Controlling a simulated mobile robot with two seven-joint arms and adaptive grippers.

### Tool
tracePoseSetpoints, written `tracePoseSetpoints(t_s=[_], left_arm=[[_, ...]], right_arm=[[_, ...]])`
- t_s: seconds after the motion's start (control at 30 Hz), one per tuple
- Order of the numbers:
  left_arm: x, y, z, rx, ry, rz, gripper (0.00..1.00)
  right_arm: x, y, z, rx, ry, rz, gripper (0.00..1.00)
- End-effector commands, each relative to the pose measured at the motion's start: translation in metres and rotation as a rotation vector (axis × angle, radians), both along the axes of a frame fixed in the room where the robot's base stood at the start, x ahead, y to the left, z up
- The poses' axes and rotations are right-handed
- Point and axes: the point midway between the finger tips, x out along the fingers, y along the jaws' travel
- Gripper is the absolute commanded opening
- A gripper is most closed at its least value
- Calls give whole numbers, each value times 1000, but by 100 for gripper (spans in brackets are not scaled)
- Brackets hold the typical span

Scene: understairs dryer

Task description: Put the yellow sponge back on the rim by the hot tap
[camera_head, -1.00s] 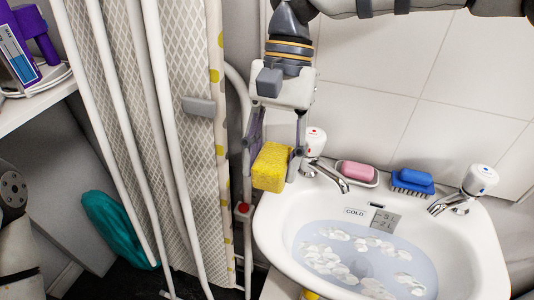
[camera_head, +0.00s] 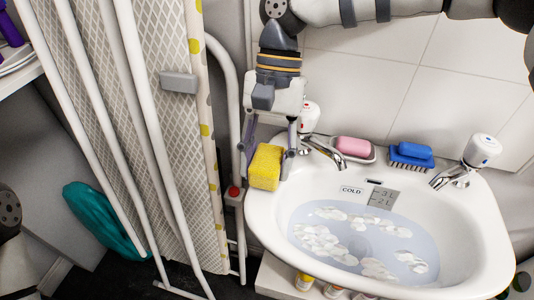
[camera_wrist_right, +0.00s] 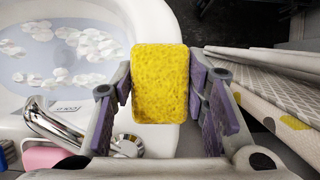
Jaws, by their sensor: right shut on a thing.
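The yellow sponge (camera_head: 265,168) is held at the back left corner of the white sink, just left of the hot tap (camera_head: 324,152) with the red mark. My right gripper (camera_head: 268,160) points down, shut on the sponge, with one finger on each side. In the right wrist view the sponge (camera_wrist_right: 160,84) sits between the purple pads, beside the sink rim (camera_wrist_right: 128,22). I cannot tell whether its underside touches the rim. The gripper partly covers the tap's handle. My left gripper is not in view.
A pink soap (camera_head: 353,146) in a dish and a blue brush (camera_head: 411,155) sit on the back rim. The cold tap (camera_head: 466,170) is at right. The sink holds water with foam. A folded ironing board (camera_head: 170,130) stands close on the left.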

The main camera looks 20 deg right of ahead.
Motion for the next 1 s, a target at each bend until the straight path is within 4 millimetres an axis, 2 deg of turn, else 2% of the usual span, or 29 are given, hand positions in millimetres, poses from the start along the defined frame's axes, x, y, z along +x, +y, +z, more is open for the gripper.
tracePoseSetpoints(t_s=[0.63,0.67,0.77,1.0], left_arm=[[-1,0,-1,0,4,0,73],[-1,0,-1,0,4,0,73],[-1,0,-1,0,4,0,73],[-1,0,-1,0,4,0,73]], right_arm=[[0,0,-9,0,1,0,15],[0,0,-9,-1,1,0,43],[0,0,-9,-1,1,0,64],[0,0,-9,-1,1,0,64]])
